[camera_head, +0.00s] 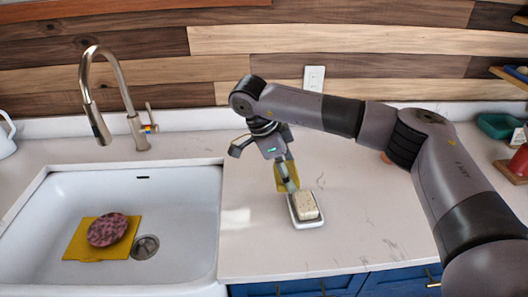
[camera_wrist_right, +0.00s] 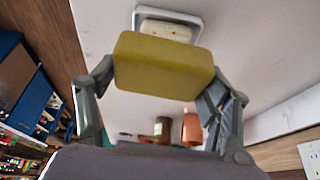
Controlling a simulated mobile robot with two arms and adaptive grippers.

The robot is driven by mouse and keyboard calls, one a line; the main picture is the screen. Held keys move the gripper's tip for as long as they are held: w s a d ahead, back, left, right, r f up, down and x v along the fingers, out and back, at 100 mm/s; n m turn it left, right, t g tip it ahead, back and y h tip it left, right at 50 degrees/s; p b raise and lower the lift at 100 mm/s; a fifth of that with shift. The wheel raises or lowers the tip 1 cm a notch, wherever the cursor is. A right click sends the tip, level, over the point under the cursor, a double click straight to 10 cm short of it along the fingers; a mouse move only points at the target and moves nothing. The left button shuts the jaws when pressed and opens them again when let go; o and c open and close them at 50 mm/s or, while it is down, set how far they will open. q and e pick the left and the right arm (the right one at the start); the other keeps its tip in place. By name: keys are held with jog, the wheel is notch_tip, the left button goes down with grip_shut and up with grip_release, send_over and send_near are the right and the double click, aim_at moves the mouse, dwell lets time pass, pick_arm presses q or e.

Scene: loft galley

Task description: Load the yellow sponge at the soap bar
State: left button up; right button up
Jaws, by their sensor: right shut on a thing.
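The yellow sponge (camera_wrist_right: 165,68) is between the fingers of my right gripper (camera_head: 285,172), which is shut on it. In the head view the sponge (camera_head: 281,180) is partly hidden behind the gripper's finger, just behind and left of the soap bar. My left gripper is not in view.
The white sink (camera_head: 60,194) at left holds a yellow cloth (camera_head: 82,246) with a round speckled pinkish thing (camera_head: 107,229) on it. A faucet (camera_head: 135,125) stands behind the sink. A teal bowl (camera_head: 497,125) and red item (camera_head: 519,164) stand at far right. Counter around the dish is clear.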

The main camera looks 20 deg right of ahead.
jog(key=p, duration=0.2)
send_near(311, 201)
jog(key=d+r, duration=0.1)
jog(key=r, duration=0.1)
pick_arm(q)
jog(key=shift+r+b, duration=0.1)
jog(key=shift+b, duration=1.45)
pick_arm(e)
jog(key=shift+a+f+x, duration=0.1)
jog(key=shift+a+x, duration=0.1)
jog(key=shift+x, duration=0.95)
jog(key=shift+a+f+x, duration=0.1)
jog(key=shift+a+x, duration=0.15)
jog(key=shift+x, duration=0.95)
jog(key=shift+a+f+x, duration=0.1)
jog(key=shift+a+x, duration=0.1)
jog(key=shift+x, duration=0.95)
pick_arm(q)
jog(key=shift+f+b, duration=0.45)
jog(key=shift+b, duration=0.05)
pick_arm(e)
jog(key=shift+f, duration=0.5)
